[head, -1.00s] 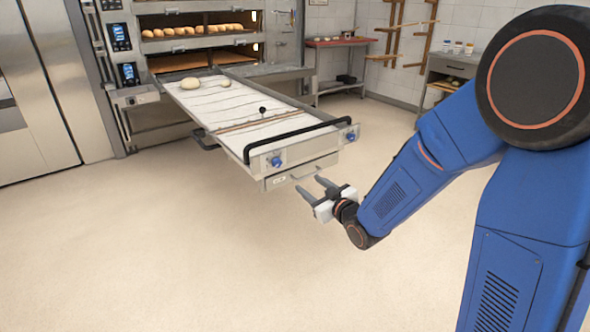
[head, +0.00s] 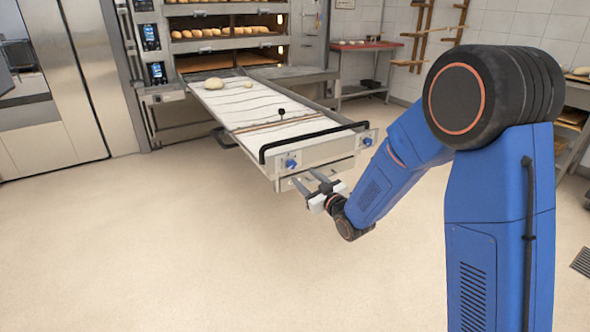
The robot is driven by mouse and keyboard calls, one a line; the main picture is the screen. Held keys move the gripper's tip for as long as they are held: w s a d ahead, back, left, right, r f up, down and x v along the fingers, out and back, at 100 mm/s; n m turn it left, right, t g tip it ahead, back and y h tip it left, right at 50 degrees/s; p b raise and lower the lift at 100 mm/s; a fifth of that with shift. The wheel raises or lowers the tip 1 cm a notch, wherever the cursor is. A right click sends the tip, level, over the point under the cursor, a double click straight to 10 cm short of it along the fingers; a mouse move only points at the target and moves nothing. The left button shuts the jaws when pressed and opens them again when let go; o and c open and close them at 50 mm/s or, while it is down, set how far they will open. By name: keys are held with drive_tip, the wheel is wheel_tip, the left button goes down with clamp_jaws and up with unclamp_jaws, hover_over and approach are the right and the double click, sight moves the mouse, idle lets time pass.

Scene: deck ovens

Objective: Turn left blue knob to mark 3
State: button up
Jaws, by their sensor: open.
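The left blue knob (head: 291,164) sits on the front panel of the long loader table, near its left corner. Its pointer and the marks are too small to read. A second blue knob (head: 367,141) is at the right end of the same panel. My gripper (head: 309,180) is open and empty. Its two fingers point up and left toward the panel, and in the picture they lie below and a little right of the left knob. I cannot tell whether the fingers touch the panel.
The loader table (head: 232,110) carries a dough piece (head: 214,83) and has a black handle bar (head: 305,139) along its front, above the knobs. Behind it stands the deck oven (head: 158,97) with bread inside. A red-topped bench (head: 365,45) is at the back. The floor (head: 150,240) in front is clear.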

sight(293, 166)
drive_tip(key=x, duration=0.7)
drive_tip(key=shift+w+a, duration=0.25)
drive_tip(key=shift+w, duration=0.1)
drive_tip(key=shift+c, duration=0.2)
drive_tip(key=c, duration=1)
